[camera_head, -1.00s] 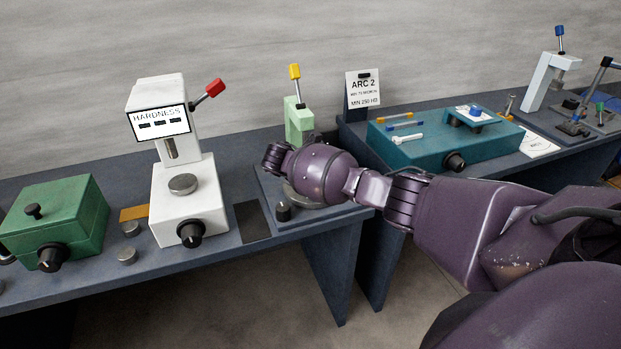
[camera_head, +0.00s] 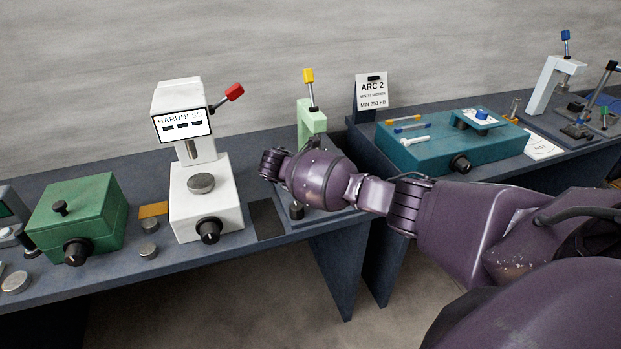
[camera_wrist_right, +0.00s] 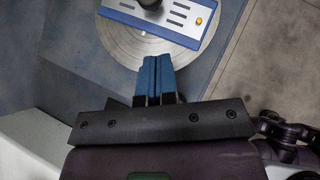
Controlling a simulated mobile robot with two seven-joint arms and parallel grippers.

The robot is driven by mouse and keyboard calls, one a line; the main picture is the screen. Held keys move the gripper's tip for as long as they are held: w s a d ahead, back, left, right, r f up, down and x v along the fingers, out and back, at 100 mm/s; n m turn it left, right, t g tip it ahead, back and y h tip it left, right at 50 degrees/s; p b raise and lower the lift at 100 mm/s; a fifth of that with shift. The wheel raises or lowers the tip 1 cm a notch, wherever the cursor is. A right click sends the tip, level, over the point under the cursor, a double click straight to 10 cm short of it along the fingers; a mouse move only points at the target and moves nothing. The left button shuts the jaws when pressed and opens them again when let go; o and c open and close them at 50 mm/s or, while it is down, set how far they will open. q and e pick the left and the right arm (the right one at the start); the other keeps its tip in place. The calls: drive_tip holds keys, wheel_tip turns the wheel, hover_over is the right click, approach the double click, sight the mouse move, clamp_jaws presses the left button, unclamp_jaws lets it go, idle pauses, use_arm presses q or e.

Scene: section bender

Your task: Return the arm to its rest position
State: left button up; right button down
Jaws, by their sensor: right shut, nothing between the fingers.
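My purple right arm (camera_head: 370,193) reaches in from the right in the head view, its wrist end in front of the pale green stand with the yellow-tipped lever (camera_head: 311,118). The gripper at its end is hidden there. In the right wrist view my right gripper (camera_wrist_right: 157,62) shows its two blue fingers pressed together, with nothing between them. The fingertips overlap the near part of a round metal plate (camera_wrist_right: 130,42) in the picture; I cannot tell the height gap. My left gripper is not in view.
A white hardness tester (camera_head: 205,185) with a red-tipped lever stands left of the arm, beside a green box (camera_head: 78,215). A teal machine (camera_head: 455,148) sits on the right bench. Open floor shows below the benches.

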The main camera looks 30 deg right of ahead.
drive_tip(key=v, duration=0.7)
drive_tip(key=shift+d, duration=0.1)
drive_tip(key=w+a+r+m+t+y, duration=0.45)
drive_tip(key=w+a+t+y, duration=0.2)
drive_tip(key=a, duration=0.35)
drive_tip(key=s+a+f+m+t+y, duration=0.3)
drive_tip(key=s+a+m+t+y, duration=0.15)
drive_tip(key=s+a, duration=0.25)
drive_tip(key=s+d+f+m+h, duration=0.1)
drive_tip(key=s+d+f+m, duration=0.2)
drive_tip(key=s+f, duration=0.3)
drive_tip(key=s+d+f+m+g+b, duration=0.1)
drive_tip(key=s+d+f+m, duration=0.2)
drive_tip(key=s, duration=1.3)
drive_tip(key=s+d+f+m+g+h, duration=0.1)
drive_tip(key=s+d+f+m, duration=0.2)
drive_tip(key=s+f, duration=0.7)
drive_tip(key=shift+s+d+m+h, duration=0.3)
drive_tip(key=shift+s+m, duration=0.5)
drive_tip(key=shift+m, duration=0.4)
